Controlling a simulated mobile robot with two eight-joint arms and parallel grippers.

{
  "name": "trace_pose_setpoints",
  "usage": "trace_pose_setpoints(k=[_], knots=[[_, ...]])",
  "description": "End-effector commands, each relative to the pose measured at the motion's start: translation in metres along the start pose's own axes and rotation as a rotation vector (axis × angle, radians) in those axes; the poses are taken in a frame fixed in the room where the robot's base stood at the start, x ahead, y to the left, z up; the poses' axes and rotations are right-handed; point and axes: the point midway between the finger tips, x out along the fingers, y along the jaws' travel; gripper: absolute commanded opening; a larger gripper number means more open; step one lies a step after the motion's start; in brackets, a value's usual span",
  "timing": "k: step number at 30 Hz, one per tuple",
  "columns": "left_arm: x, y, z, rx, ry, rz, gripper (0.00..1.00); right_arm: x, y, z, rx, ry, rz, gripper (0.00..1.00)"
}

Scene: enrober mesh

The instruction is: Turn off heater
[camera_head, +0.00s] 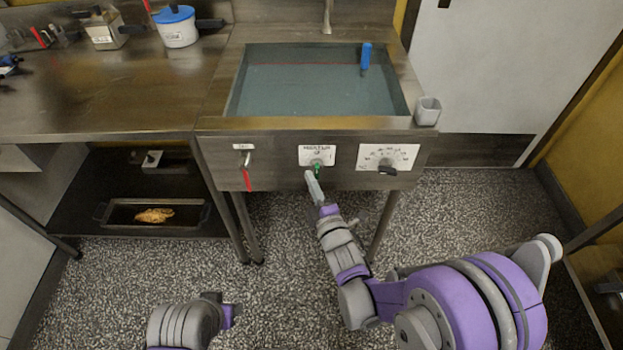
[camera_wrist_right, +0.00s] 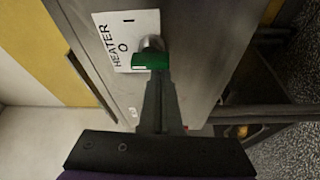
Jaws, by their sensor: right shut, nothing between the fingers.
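The heater switch (camera_head: 318,167) is a small green lever on a metal stem, under a white label in the middle of the steel front panel. In the right wrist view the green lever (camera_wrist_right: 151,61) sits beside the label (camera_wrist_right: 122,40), which reads HEATER with O and I marks. My right gripper (camera_head: 310,176) is shut and empty, with its tips at the green lever. In the wrist view the closed fingers (camera_wrist_right: 159,80) reach the lever and overlap its lower edge; I cannot tell if they touch. My left gripper (camera_head: 230,314) is low in the head view, its fingers unclear.
A water-filled basin (camera_head: 232,95) with a blue-handled thing (camera_head: 366,56) is above the panel. A red lever (camera_head: 247,178) is left of the heater switch, a black dial knob (camera_head: 387,170) right. A grey cup (camera_head: 428,110) stands at the basin's right corner.

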Motion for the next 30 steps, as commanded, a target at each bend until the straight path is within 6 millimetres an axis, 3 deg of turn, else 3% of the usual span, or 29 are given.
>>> trace_pose_setpoints(k=[12,30], knots=[[-0.0088,0.0000,-0.0026,0.000,0.003,0.000,0.50,0.0000,-0.0016,-0.0002,-0.156,0.000,-0.054,0.00],[-0.0092,0.0000,-0.0027,0.000,0.003,0.000,0.50,0.0001,-0.0025,-0.0002,-0.172,0.000,-0.060,0.00]])
